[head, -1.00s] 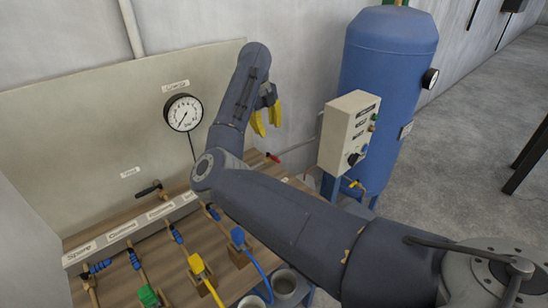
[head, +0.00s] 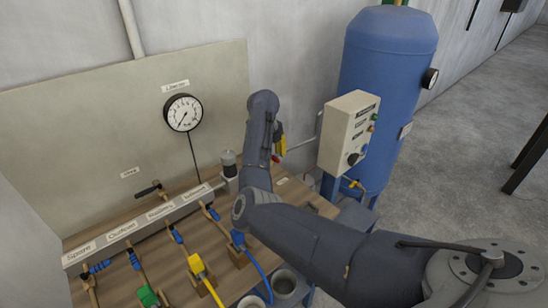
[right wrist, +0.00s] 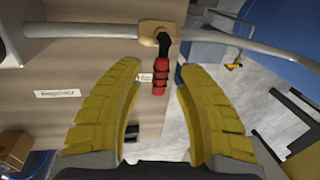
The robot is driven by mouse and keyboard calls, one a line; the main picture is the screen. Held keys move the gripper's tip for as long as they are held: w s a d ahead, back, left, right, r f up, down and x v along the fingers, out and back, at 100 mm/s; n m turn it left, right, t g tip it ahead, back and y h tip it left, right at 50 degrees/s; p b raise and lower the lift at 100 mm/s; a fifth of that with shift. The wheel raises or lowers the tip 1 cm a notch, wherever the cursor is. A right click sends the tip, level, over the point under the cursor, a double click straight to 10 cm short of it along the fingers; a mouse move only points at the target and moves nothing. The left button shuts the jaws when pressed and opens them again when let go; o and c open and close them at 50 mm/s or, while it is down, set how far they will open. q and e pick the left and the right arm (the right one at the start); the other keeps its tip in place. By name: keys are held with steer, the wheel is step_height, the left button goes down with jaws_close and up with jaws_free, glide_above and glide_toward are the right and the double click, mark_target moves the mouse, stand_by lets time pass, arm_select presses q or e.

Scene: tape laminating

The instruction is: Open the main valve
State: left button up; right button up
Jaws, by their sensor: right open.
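The main valve's red ribbed handle (right wrist: 160,76) hangs from a tan valve body (right wrist: 158,34) on a grey pipe in the right wrist view. A white label (right wrist: 146,77) beside it is partly hidden. My right gripper (right wrist: 160,69) is open, its yellow fingers on either side of the handle; I cannot tell whether they touch it. In the head view my right gripper (head: 281,143) is at the bench's far right end, largely behind my own arm, and the red handle (head: 275,158) barely shows. My left gripper is not in view.
A wooden bench (head: 120,248) carries several labelled branch valves and hoses. A gauge (head: 183,112) hangs on the back panel. A grey control box (head: 347,135) and blue tank (head: 388,75) stand to the right. A grey cylindrical fitting (head: 229,164) stands left of my arm.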

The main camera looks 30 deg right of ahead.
steer(key=shift+o, duration=0.2)
steer(key=shift+f, duration=0.15)
jaws_close()
stand_by(0.5)
